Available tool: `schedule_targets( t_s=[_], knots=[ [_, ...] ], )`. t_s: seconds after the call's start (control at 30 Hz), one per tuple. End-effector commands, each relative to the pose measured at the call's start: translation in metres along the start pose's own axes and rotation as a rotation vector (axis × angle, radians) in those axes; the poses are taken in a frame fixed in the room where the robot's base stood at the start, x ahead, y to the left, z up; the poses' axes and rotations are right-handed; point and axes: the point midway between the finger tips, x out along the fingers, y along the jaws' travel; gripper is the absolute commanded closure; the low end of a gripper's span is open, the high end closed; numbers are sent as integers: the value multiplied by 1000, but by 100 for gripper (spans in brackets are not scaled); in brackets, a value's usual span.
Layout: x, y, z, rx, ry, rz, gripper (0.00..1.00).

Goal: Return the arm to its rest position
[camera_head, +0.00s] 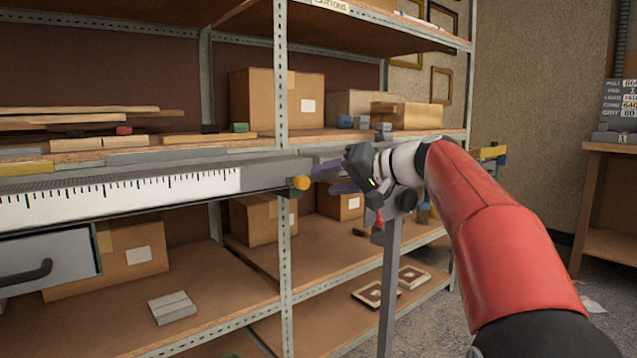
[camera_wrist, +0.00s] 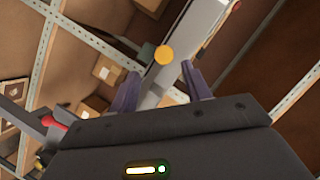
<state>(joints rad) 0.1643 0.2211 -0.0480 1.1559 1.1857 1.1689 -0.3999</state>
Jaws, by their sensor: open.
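My arm reaches in from the right in the head view, with its red sleeve across the right side. My gripper (camera_wrist: 160,82) shows in the wrist view with its two purple fingers apart and nothing between their tips. In the head view my gripper (camera_head: 335,178) is at the right end of the mitre fence (camera_head: 130,195), partly hidden behind the dark wrist housing. The fence is a long grey bar with a white ruled scale.
A metal shelving unit (camera_head: 281,80) with cardboard boxes (camera_head: 277,100) and wood strips stands behind the fence. A grey post (camera_head: 389,280) stands below the wrist. A drawer (camera_head: 45,270) is at lower left. A wooden bench (camera_head: 610,150) is at far right, with open floor before it.

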Motion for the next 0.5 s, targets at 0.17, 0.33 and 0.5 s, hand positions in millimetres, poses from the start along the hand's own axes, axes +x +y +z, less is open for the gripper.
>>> schedule_targets(
  t_s=[0.17,0.33,0.5],
  knots=[
    [-4,0,0,0,-1,0,52],
    [-4,0,0,0,-1,0,52],
    [-13,-8,16,9,-28,57,52]
  ],
)
